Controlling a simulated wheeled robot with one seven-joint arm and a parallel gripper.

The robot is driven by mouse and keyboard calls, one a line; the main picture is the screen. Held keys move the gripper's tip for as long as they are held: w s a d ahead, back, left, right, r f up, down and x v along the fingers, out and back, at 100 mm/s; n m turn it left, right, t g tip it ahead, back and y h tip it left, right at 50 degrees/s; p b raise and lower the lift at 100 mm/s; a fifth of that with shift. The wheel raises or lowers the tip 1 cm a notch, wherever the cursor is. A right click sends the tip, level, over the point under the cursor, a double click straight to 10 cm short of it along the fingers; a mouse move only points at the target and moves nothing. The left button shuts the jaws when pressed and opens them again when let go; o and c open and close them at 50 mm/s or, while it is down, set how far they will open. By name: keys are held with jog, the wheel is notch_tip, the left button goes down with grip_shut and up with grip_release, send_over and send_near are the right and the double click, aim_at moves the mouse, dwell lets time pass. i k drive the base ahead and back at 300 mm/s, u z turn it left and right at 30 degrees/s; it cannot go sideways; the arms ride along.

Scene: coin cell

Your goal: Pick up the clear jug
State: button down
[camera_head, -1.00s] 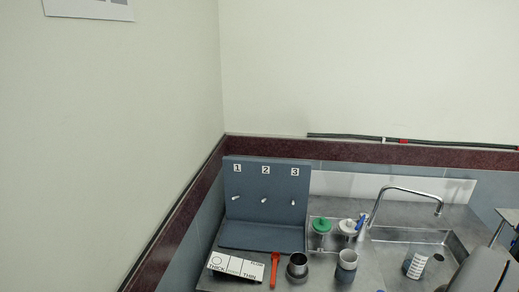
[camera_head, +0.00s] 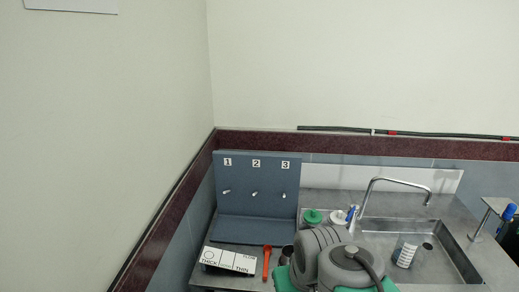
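The clear jug (camera_head: 406,253) looks see-through with a white marked band on its side. It is at the left part of the steel sink basin (camera_head: 459,262), right of my arm; whether it rests on the basin floor or the rim is hard to tell. My arm's grey rounded links fill the bottom middle of the view, a little left of the jug. My gripper's fingers do not show, so its hold cannot be seen.
A curved tap (camera_head: 398,181) stands behind the jug. A grey board numbered 1 to 3 (camera_head: 256,190), a THICK/THIN card (camera_head: 229,261), an orange tool (camera_head: 267,262), a green-topped item (camera_head: 312,216) and a white-topped one (camera_head: 338,218) are left. My arm hides some counter.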

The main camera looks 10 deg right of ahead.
aim_at(411, 253)
jog(key=z, duration=2.5)
jog(key=i, duration=0.7)
jog(key=u, duration=1.95)
